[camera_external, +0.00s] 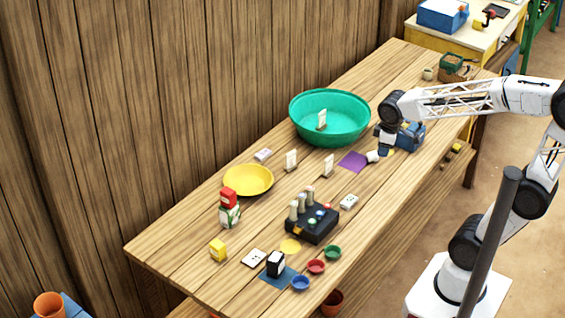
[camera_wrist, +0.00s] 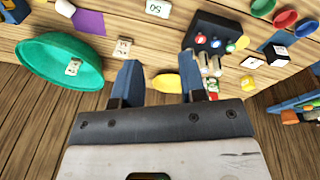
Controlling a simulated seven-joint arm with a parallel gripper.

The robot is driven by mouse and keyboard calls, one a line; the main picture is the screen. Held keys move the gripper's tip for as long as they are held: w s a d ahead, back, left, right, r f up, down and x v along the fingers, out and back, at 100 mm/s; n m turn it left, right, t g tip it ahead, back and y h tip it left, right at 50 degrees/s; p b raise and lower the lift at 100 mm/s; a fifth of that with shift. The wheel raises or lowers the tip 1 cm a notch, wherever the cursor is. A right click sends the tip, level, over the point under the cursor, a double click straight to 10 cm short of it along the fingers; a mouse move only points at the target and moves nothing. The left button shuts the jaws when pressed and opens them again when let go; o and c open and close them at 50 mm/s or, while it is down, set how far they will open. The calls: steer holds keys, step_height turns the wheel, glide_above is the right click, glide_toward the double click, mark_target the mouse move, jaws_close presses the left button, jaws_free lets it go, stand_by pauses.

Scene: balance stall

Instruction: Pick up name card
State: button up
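Several small white cards show; I cannot tell which is the name card. One stands in the green bowl (camera_external: 345,138), and this bowl card (camera_external: 321,120) also shows in the wrist view (camera_wrist: 74,66). Two more stand on the table: a left card (camera_external: 291,160) and a right card (camera_external: 328,165). One upright card (camera_wrist: 123,47) is just beyond my left finger in the wrist view. My gripper (camera_wrist: 160,82) is open, its two blue fingers apart with nothing held between them. In the external view it hangs over the table right of the bowl.
A yellow plate (camera_external: 248,180) lies left of the cards. A black device with upright posts (camera_external: 312,224) stands in front. A purple square (camera_external: 353,161) lies flat near the right card. A red-and-green stack (camera_external: 229,208) and small coloured bowls (camera_external: 316,266) are nearer the front.

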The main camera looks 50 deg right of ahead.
steer(key=w+d+f+n+g, duration=0.1)
steer(key=w+d+f+n, duration=0.2)
steer(key=w, duration=0.5)
steer(key=w+d+f+n, duration=0.2)
steer(key=w+f+n, duration=0.2)
steer(key=w, duration=0.4)
steer(key=n+h, duration=0.1)
steer(key=n, duration=0.5)
glide_above(329, 157)
steer(key=a, duration=0.1)
step_height(329, 157, down, 12)
steer(key=shift+d+f+g, duration=0.15)
steer(key=shift+g, duration=0.25)
steer(key=shift+s+f, duration=0.1)
steer(key=shift+d+f, duration=0.15)
steer(key=shift+f, duration=1.05)
steer(key=shift+f, duration=0.1)
steer(key=shift+d+f, duration=0.15)
steer(key=shift+f, duration=1.1)
steer(key=shift+d+f, duration=0.15)
steer(key=shift+f, duration=1.1)
steer(key=shift+c, duration=0.3)
